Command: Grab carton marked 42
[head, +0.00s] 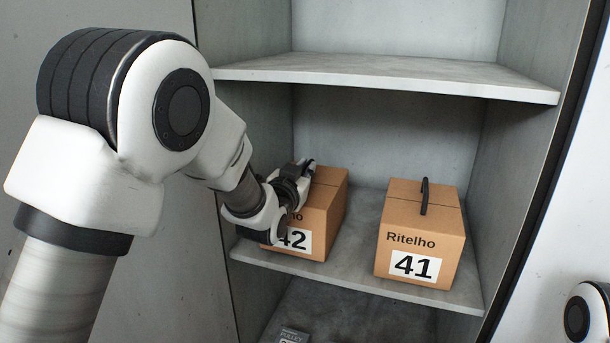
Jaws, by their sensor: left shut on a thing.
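The carton marked 42 (325,218) is a brown box with a white number label on its front. It stands on the middle shelf at the left. My left gripper (298,178) is at the carton's top left and shut on it; the fingertips and the grip point are mostly hidden by the gripper's own body. The gripper covers the carton's upper left front and part of its printed name. My right gripper is not in view.
A carton marked 41 (419,238) with a black top handle stands to the right on the same shelf (357,265), with a gap between the two. An upper shelf (390,76) is above. A dark labelled object (293,336) lies below. Side walls enclose the shelves.

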